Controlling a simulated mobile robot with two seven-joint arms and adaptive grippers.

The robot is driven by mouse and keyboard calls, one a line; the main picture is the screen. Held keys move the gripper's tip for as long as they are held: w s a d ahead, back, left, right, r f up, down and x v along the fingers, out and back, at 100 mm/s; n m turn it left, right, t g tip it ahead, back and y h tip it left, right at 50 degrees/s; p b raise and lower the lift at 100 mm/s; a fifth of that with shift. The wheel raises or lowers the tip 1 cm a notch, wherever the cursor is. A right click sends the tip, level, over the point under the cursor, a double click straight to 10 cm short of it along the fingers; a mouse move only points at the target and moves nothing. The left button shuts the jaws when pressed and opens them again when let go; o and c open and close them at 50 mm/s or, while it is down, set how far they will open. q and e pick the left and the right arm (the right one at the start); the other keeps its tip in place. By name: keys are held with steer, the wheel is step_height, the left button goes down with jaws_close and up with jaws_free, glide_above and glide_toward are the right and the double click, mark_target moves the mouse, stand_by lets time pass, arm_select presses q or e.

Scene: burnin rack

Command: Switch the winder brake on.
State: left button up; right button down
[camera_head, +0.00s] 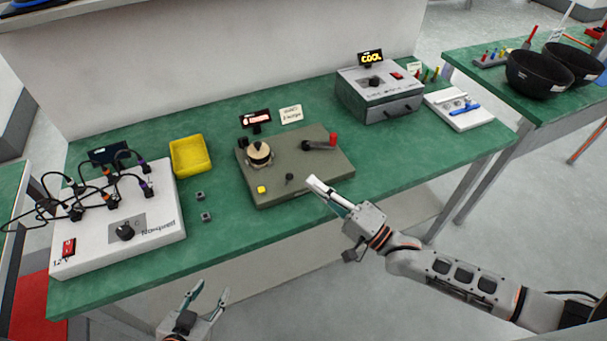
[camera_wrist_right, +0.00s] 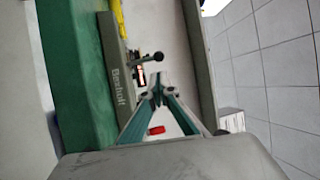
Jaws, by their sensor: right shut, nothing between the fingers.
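The winder (camera_head: 270,190) is a flat grey-green box in the middle of the green bench, with a pale spool (camera_head: 259,152), a crank arm with a red knob (camera_head: 333,139), a yellow button (camera_head: 262,190) and a small black toggle lever (camera_head: 289,178). The lever, likely the brake switch, also shows in the right wrist view (camera_wrist_right: 158,57). My right gripper (camera_head: 312,182) is shut and empty at the winder's front right, right of the lever and apart from it in the picture. Its fingertips also show in the right wrist view (camera_wrist_right: 158,92). My left gripper (camera_head: 212,289) is open and empty before the bench.
A grey box with a COOL display (camera_head: 355,97) stands at the back right, beside a white tray (camera_head: 470,122).

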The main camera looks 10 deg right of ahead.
steer(key=v, duration=0.7)
steer(key=shift+s, duration=0.1)
